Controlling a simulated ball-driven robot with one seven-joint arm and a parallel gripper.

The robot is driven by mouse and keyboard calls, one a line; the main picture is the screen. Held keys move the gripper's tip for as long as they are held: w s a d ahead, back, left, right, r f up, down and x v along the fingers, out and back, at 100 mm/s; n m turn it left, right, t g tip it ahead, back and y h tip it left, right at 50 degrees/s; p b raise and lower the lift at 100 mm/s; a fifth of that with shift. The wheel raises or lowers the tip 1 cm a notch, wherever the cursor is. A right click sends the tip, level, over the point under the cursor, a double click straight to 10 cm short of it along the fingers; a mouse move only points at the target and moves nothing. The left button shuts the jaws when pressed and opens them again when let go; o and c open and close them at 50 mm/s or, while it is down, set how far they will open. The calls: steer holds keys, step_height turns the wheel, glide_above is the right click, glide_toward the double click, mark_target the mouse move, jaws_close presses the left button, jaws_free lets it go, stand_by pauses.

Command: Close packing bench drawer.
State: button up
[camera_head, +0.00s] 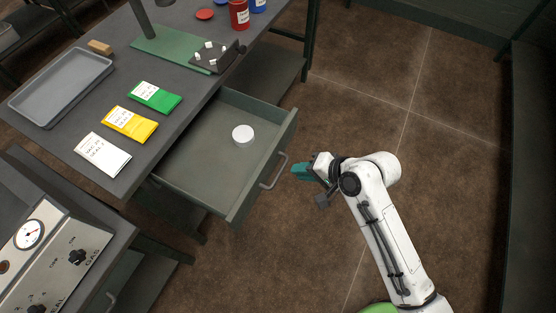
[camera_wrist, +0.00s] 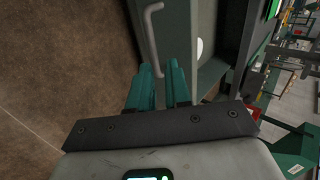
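The packing bench drawer (camera_head: 215,180) is grey-green and pulled out from under the bench top. A white round lid-like item (camera_head: 243,134) lies in it. Its front carries a grey bar handle (camera_head: 274,171), which also shows in the wrist view (camera_wrist: 150,35). My gripper (camera_head: 301,172) has teal fingers and is just right of the handle in the head view. In the wrist view the fingers (camera_wrist: 161,72) stand apart with a narrow gap and nothing held between them. The handle's near end shows just beyond the gap; whether they touch I cannot tell.
The bench top (camera_head: 75,75) holds a grey tray (camera_head: 60,86), white, yellow and green packets, and a green stand base (camera_head: 165,47). A panel with a gauge (camera_head: 30,234) stands at lower left. Brown floor right of the drawer is clear.

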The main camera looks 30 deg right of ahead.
mark_target(268, 170)
steer(key=shift+w+r, duration=0.15)
steer(key=shift+w, duration=0.1)
steer(key=shift+c, duration=0.7)
steer(key=shift+w+a+f, duration=0.15)
steer(key=shift+w+f, duration=0.1)
jaws_close()
steer(key=x, duration=0.9)
steer(key=shift+w+a, duration=0.1)
steer(key=shift+w, duration=0.05)
steer(key=w+a+b, duration=0.2)
steer(key=w+a, duration=0.2)
steer(key=w, duration=0.3)
steer(key=w+a+b, duration=0.3)
steer(key=w+a, duration=0.1)
steer(key=w, duration=0.4)
steer(key=w+a+b, duration=0.3)
steer(key=w+a, duration=0.2)
steer(key=w, duration=0.2)
steer(key=shift+w+a+f, duration=0.1)
steer(key=shift+w+f, duration=0.1)
steer(key=shift+w, duration=0.2)
steer(key=shift+w+a+r+b, duration=0.1)
steer(key=shift+w+a+b, duration=0.25)
steer(key=shift+w+b, duration=0.2)
steer(key=shift+w+a+r, duration=0.1)
steer(key=shift+w+r, duration=0.1)
steer(key=shift+r, duration=0.05)
steer(key=shift+r, duration=0.15)
